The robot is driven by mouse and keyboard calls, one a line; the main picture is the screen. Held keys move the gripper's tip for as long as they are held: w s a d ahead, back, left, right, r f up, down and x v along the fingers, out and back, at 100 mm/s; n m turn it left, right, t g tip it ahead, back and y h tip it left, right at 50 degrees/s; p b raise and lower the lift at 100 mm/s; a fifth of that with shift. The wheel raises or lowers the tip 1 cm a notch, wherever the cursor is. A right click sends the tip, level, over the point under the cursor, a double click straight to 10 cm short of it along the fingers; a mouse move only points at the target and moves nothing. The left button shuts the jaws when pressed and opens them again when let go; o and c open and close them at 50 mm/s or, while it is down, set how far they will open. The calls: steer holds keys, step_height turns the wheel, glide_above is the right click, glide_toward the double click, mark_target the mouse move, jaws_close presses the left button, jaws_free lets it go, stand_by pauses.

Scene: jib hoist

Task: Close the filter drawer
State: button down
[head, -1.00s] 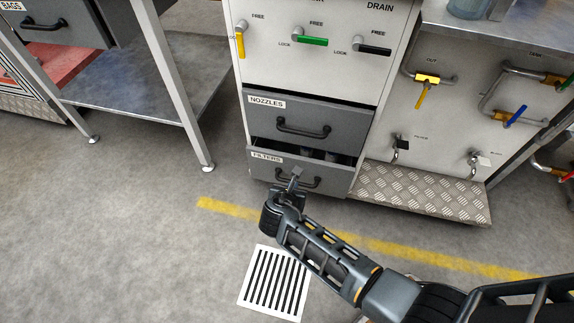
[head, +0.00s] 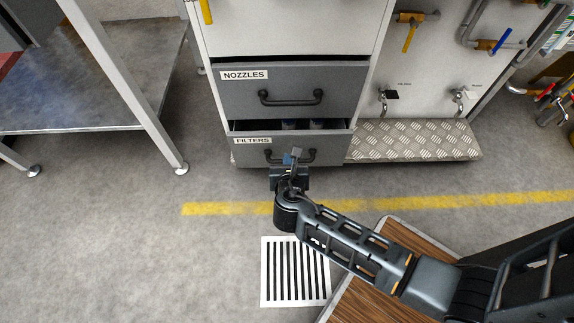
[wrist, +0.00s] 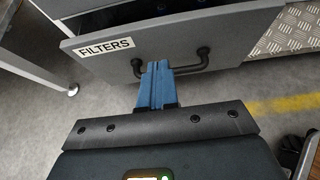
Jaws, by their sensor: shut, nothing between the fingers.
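The filter drawer (head: 330,148) is the lowest grey drawer, labelled FILTERS, with a dark bar handle. It stands partly open, and a few canisters (head: 289,125) show inside. In the wrist view the drawer front (wrist: 235,38) fills the upper part, with its handle (wrist: 190,69) in the middle. My gripper (head: 294,154) is at the drawer front, near the left half of the handle. In the wrist view my blue fingers (wrist: 157,72) are together and empty, their tips by the handle's left half. I cannot tell whether they touch the front.
The closed-looking NOZZLES drawer (head: 335,92) is above. A tread-plate step (head: 412,140) is to the right, and a steel bench leg (head: 135,95) to the left. A floor grate (head: 295,271) lies in front; the floor between is clear.

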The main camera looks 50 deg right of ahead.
mark_target(287, 130)
steer(key=b+x, duration=0.1)
steer(key=x, duration=0.1)
steer(key=b+x, duration=0.1)
steer(key=x, duration=0.2)
steer(key=r+b+x, duration=0.1)
steer(key=x, duration=0.2)
steer(key=shift+w+d, duration=0.25)
steer(key=shift+d, duration=0.15)
steer(key=shift+w+d+r, duration=0.15)
steer(key=shift+w+d, duration=0.1)
steer(key=shift+d, duration=0.1)
steer(key=shift+w+d, duration=0.15)
steer(key=shift+d, duration=0.05)
steer(key=shift+w+d+p, duration=0.5)
steer(key=shift+w+d, duration=0.25)
steer(key=shift+d, duration=0.15)
steer(key=shift+w+d+p, duration=0.5)
steer(key=shift+w+d, duration=0.2)
steer(key=shift+d, duration=0.2)
steer(key=shift+r, duration=0.1)
